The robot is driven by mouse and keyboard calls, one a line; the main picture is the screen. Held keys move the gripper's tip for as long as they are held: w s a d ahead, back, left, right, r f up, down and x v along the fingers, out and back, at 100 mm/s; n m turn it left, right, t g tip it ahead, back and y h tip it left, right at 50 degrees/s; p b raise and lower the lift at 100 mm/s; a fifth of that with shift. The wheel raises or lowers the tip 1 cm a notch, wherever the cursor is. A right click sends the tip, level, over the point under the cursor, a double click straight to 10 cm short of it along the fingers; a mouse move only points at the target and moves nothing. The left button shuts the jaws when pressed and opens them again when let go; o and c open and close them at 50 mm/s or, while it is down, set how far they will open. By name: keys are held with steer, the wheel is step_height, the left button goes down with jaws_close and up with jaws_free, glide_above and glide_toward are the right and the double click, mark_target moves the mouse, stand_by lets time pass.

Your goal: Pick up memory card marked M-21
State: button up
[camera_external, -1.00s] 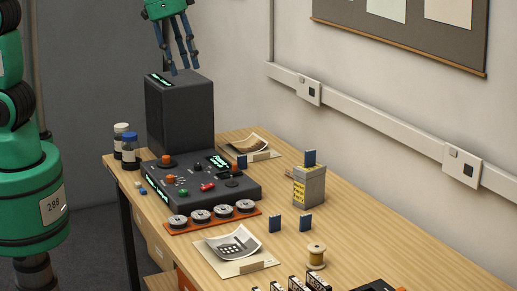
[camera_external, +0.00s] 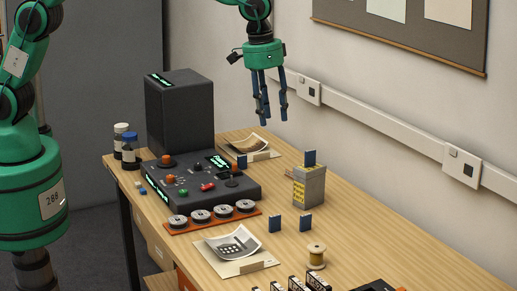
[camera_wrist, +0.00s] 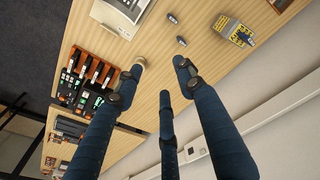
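Several small blue cards stand upright on the wooden table. In the external view, one (camera_external: 242,161) is near the back photo, two are in the middle, a left one (camera_external: 275,223) and a right one (camera_external: 305,222), and one (camera_external: 310,157) is at the top of a grey box with yellow labels (camera_external: 309,188). No marking M-21 is readable on any. In the wrist view, two cards (camera_wrist: 172,18) (camera_wrist: 181,42) and the box (camera_wrist: 226,27) show near the top. My gripper (camera_external: 268,118) is open and empty, high above the table's back part; its fingers (camera_wrist: 164,88) are spread.
A tall black box (camera_external: 180,115) and a control console (camera_external: 200,182) with knobs stand at the left. A thread spool (camera_external: 316,257), photos (camera_external: 236,247) and a row of round reels (camera_external: 212,215) lie toward the front. The wall with a cable rail (camera_external: 385,125) runs behind the table.

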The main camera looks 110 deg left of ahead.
steer(key=w+a+f+n+g, duration=0.1)
steer(key=w+a+f, duration=0.15)
steer(key=f, duration=0.25)
steer(key=w+a+f, duration=0.2)
steer(key=w+f, duration=0.1)
steer(key=f, duration=0.2)
steer(key=n+p, duration=0.1)
steer(key=p, duration=0.1)
glide_above(307, 215)
step_height(307, 215, down, 11)
steer(key=shift+d+g, duration=0.2)
steer(key=shift+g, duration=0.1)
steer(key=shift+w+f, duration=0.1)
steer(key=shift+f+b, duration=0.4)
steer(key=shift+f, duration=3.85)
steer(key=shift+f, duration=0.1)
steer(key=shift+a+f, duration=0.1)
steer(key=shift+f, duration=2.4)
